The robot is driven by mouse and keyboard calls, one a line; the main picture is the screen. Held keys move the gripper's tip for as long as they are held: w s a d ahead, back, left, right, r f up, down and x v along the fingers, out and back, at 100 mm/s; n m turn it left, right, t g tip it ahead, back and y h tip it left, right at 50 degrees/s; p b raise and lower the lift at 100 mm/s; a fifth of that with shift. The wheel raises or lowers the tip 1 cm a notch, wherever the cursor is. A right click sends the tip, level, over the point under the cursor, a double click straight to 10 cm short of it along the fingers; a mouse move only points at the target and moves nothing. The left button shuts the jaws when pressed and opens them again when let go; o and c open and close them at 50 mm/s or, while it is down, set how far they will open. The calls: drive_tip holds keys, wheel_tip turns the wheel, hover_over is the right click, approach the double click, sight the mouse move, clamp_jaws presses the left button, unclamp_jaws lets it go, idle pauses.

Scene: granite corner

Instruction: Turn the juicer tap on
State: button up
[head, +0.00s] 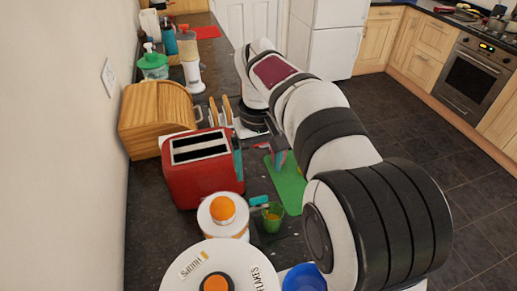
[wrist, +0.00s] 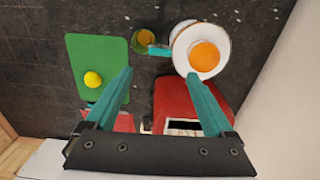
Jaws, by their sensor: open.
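The juicer (head: 238,231) is a white round body with an orange top, standing in front of the red toaster. It also shows in the wrist view (wrist: 183,47), seen from above. Its small teal tap (head: 258,200) sticks out toward the green glass (head: 272,217); in the wrist view the tap (wrist: 158,51) lies between juicer and glass (wrist: 145,37). I cannot tell the tap's setting. My gripper (wrist: 159,73) is open and empty, its teal fingers apart. In the wrist view the tap appears just beyond the fingertips; the remaining height gap is unclear.
The red toaster (head: 203,178) stands close behind the juicer. A green board (wrist: 87,60) with a yellow ball (wrist: 93,79) lies beside the glass. A wooden bread box (head: 155,115) is near the wall. A large white canister (head: 225,262) and blue bowl (head: 304,278) are in front.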

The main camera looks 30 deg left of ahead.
wheel_tip(320, 180, up, 6)
drive_tip(key=shift+f, duration=0.2)
drive_tip(key=s+d+m, duration=0.2)
drive_tip(key=d+m, duration=0.1)
drive_tip(key=d, duration=0.5)
drive_tip(key=s+d+m, duration=0.3)
drive_tip(key=d, duration=0.5)
drive_tip(key=s+d+f+m+y, duration=0.1)
drive_tip(key=s+d+f+m, duration=0.3)
drive_tip(key=s, duration=0.4)
drive_tip(key=s+d+f+m, duration=0.4)
drive_tip(key=s+d+f, duration=0.1)
drive_tip(key=s, duration=0.3)
drive_tip(key=shift+d+m+y, duration=0.4)
drive_tip(key=shift+d, duration=0.3)
